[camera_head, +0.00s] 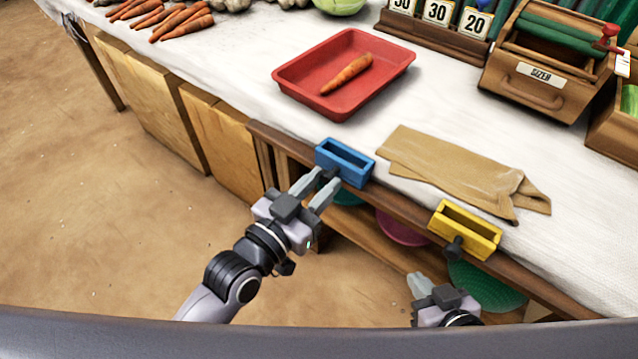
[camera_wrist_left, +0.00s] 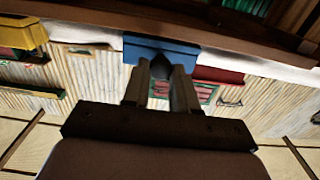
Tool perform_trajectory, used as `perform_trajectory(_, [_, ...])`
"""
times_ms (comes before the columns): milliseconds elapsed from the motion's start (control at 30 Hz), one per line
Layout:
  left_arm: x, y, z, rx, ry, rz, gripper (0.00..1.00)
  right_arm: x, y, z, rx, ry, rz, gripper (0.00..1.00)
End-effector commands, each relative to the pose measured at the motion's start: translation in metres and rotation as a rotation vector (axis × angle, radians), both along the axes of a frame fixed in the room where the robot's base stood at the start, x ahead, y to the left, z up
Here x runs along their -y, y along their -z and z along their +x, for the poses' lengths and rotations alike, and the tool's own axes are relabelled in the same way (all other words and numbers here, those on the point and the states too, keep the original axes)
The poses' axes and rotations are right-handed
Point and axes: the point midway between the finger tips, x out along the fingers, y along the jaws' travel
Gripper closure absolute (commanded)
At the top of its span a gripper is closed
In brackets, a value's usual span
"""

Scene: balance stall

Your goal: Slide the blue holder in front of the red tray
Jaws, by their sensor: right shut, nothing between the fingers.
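The blue holder (camera_head: 345,162) is an open-topped box on the wooden front rail of the stall, in front of the red tray's near right part. Its dark knob faces me. My left gripper (camera_head: 330,182) has its fingers on either side of this knob, which fills the space between the fingertips. The left wrist view shows the blue holder (camera_wrist_left: 160,49) just beyond the fingertips. The red tray (camera_head: 297,93) lies on the white tabletop with a carrot (camera_head: 347,73) in it. My right gripper (camera_head: 432,288) is shut and empty, low beside the rail, below the yellow holder.
A yellow holder (camera_head: 466,230) with a dark knob sits further right on the same rail (camera_head: 405,200). A brown cloth (camera_head: 455,170) lies behind the rail between the holders. The rail left of the blue holder is clear. A wooden box (camera_head: 535,85) stands at the back right.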

Motion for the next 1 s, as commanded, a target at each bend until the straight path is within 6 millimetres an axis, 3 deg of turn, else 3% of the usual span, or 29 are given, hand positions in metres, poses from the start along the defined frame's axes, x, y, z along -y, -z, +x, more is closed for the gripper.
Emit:
perform_trajectory(33, [0.000, 0.000, 0.000, 0.000, 0.000, 0.000, 0.90, 0.000, 0.000, 0.000, -0.001, 0.001, -0.001, 1.00])
perform_trajectory(67, [0.000, 0.000, 0.000, 0.000, 0.000, 0.000, 1.00, 0.001, 0.001, 0.000, -0.002, 0.001, -0.001, 1.00])
perform_trajectory(333, [-0.007, 0.000, 0.005, 0.002, 0.001, 0.004, 1.00, 0.002, 0.000, 0.000, -0.004, 0.002, -0.003, 1.00])
perform_trajectory(800, [-0.079, 0.002, 0.057, 0.003, 0.000, 0.008, 1.00, 0.006, 0.009, -0.002, -0.016, 0.010, -0.009, 1.00])
perform_trajectory(1000, [-0.092, 0.001, 0.066, 0.000, -0.001, 0.003, 1.00, 0.002, 0.003, 0.000, -0.003, 0.002, -0.005, 1.00])
